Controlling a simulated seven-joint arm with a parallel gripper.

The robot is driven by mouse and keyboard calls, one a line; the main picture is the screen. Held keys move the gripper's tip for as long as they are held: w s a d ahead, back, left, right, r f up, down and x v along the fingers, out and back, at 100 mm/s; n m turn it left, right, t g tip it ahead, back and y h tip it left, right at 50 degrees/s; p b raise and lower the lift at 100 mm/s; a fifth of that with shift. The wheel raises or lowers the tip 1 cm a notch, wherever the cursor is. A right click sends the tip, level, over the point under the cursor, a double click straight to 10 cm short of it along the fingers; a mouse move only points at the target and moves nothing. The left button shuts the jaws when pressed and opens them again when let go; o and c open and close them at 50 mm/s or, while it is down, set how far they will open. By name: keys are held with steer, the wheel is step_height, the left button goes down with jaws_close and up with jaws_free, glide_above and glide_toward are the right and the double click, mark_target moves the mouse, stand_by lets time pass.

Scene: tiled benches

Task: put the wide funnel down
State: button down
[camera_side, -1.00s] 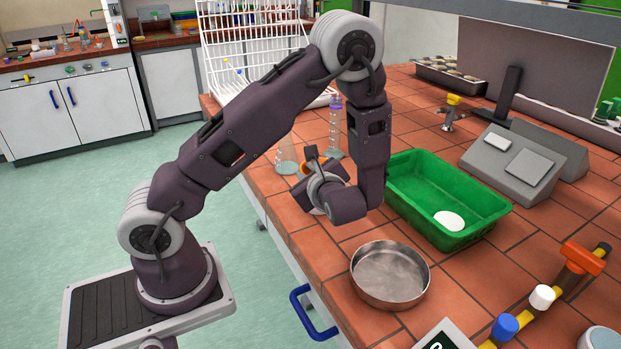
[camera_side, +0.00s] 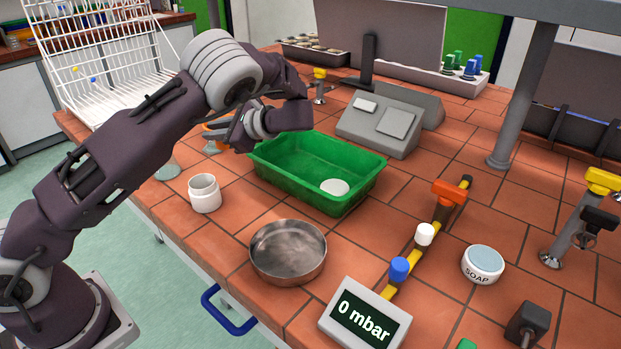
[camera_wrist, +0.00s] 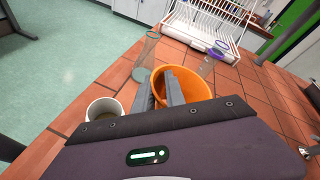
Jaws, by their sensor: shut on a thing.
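The wide funnel is orange, and in the wrist view (camera_wrist: 196,84) I see into its broad round mouth. My gripper (camera_wrist: 159,80) is shut on its left side, one finger over the inside and the other by the outer wall. In the side view my gripper (camera_side: 238,131) is left of the green tray and behind the white jar. Only a small orange part of the funnel (camera_side: 214,127) shows there, partly hidden by my gripper. I cannot tell whether its lower end touches the bench.
A white jar (camera_side: 204,194), a metal pan (camera_side: 288,252) and a green tray (camera_side: 270,178) stand nearby. In the wrist view, a clear glass vessel (camera_wrist: 146,54) and a purple-ringed cylinder (camera_wrist: 217,51) stand beyond the funnel, before a white rack (camera_wrist: 207,22). Bare tiles lie right of the funnel.

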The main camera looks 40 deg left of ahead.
steer(key=w+d+m+t, duration=0.2)
steer(key=w+d+t, duration=0.15)
steer(key=w, duration=0.45)
steer(key=w+d+m+t, duration=0.2)
steer(key=w+d, duration=0.3)
steer(key=w, duration=0.3)
steer(key=f, duration=0.9)
steer(key=shift+w+d+f, duration=0.2)
steer(key=shift+f, duration=0.2)
steer(key=c, duration=1.4)
jaws_free()
steer(key=shift+f, duration=0.1)
